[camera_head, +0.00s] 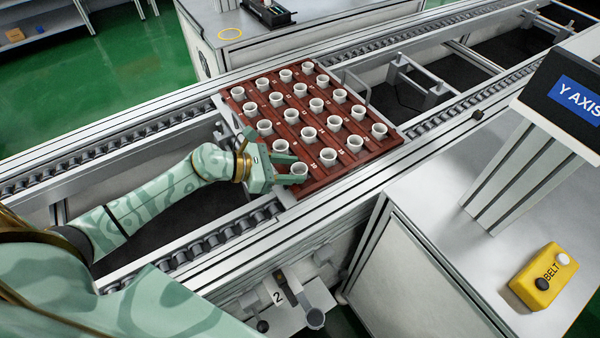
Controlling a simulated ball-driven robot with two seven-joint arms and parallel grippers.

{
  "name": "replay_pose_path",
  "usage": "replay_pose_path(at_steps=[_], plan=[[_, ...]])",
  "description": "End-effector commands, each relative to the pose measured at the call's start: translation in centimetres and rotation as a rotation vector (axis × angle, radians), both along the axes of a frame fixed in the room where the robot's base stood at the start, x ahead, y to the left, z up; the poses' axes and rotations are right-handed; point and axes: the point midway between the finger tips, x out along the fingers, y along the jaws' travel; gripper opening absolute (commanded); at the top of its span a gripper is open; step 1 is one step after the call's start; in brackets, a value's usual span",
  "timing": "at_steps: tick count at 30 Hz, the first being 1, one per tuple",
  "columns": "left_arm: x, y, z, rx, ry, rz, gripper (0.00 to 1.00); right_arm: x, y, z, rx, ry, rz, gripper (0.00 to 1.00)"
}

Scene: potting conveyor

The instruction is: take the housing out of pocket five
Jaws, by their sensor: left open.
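A red-brown tray (333,181) sits on the conveyor and holds rows of white cup-shaped housings. Small number labels lie between the pockets, too small to read surely. My left gripper (296,168) reaches in from the left at the tray's near-left corner. Its fingers are open, one on each side of the corner housing (300,169), whose rim shows between them. Whether the fingers touch it I cannot tell. The neighbouring housing (328,157) stands upright to the right. My right gripper is not in view.
The conveyor rails (150,140) run diagonally under the tray. A metal bracket (425,85) stands beyond the tray on the right. A yellow belt button box (543,277) and a "Y AXIS" display (577,98) are on the right-hand bench.

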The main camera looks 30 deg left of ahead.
Motion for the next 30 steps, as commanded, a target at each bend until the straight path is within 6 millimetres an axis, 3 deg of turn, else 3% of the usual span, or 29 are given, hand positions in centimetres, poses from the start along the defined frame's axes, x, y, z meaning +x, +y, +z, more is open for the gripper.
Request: replay_pose_path(at_steps=[9, 13, 24, 30], plan=[[0.6, -0.7, -0.3, 0.001, 0.001, 0.000, 0.43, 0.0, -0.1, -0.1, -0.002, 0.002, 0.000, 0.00], [0.6, -0.7, -0.3, 0.001, 0.001, 0.000, 0.12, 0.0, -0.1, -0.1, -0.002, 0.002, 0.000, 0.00], [0.6, -0.7, -0.2, 0.001, -0.001, 0.000, 0.12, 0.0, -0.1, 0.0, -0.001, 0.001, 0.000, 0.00], [0.6, -0.6, 1.7, 0.002, -0.004, -0.001, 0.12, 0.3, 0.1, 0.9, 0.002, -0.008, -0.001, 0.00]])
